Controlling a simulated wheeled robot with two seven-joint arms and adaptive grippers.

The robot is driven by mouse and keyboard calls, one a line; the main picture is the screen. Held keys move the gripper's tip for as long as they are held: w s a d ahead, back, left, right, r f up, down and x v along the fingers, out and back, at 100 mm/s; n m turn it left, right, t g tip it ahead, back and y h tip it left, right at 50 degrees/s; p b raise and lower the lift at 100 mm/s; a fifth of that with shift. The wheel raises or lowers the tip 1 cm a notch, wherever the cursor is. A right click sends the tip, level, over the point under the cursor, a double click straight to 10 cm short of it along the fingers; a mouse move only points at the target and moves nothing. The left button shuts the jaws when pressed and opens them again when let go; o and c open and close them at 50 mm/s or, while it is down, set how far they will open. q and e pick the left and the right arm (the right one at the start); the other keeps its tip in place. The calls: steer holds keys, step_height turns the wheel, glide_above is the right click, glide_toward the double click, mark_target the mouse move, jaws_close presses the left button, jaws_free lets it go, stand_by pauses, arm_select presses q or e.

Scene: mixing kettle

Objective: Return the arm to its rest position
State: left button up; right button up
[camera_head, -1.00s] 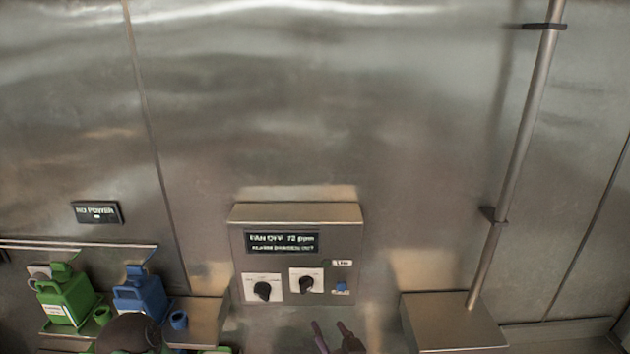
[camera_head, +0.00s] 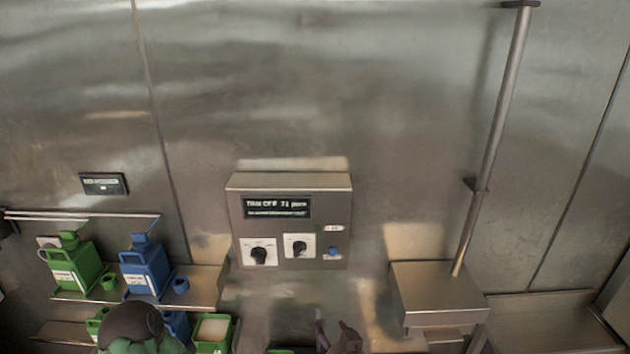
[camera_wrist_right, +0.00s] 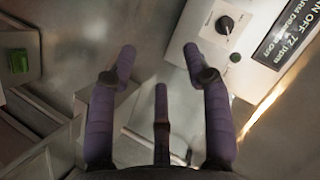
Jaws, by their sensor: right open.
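My right gripper (camera_head: 336,336) shows at the bottom edge of the head view, below the control box (camera_head: 290,180) on the steel wall. Only its dark purple finger ends show there. In the right wrist view the right gripper (camera_wrist_right: 160,62) has its fingers spread apart, with nothing between them. The control box (camera_wrist_right: 205,65), with a black knob (camera_wrist_right: 224,25), lies beyond the fingers at the upper right of that view, apart from them. My left gripper is in neither view.
Green (camera_head: 74,266) and blue (camera_head: 146,268) jugs stand on a shelf at left. A dark round thing (camera_head: 131,325) partly hides lower containers. A steel box (camera_head: 440,295) with an upright pipe (camera_head: 498,130) is at right. The wall above the control box is bare.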

steer(key=s+d+f+n+g+b, duration=0.1)
steer(key=d+f+g+b, duration=0.2)
steer(key=f, duration=1.1)
steer(key=s+d+f+n+g+b, duration=0.1)
steer(key=s+f+g+b, duration=0.2)
steer(key=f, duration=1.2)
steer(key=s+f+g+b, duration=0.2)
steer(key=s+f, duration=0.2)
steer(key=f, duration=0.3)
steer(key=s+d+f+g+b, duration=0.1)
steer(key=s+f+g+b, duration=0.1)
steer(key=f, duration=0.6)
steer(key=s+d+f+g+b, duration=0.1)
steer(key=s+f+g+b, duration=0.1)
steer(key=s+f+b, duration=0.2)
step_height(320, 180, down, 4)
steer(key=s, duration=0.2)
steer(key=shift+s+d+f+n, duration=0.15)
steer(key=shift+s+n, duration=0.25)
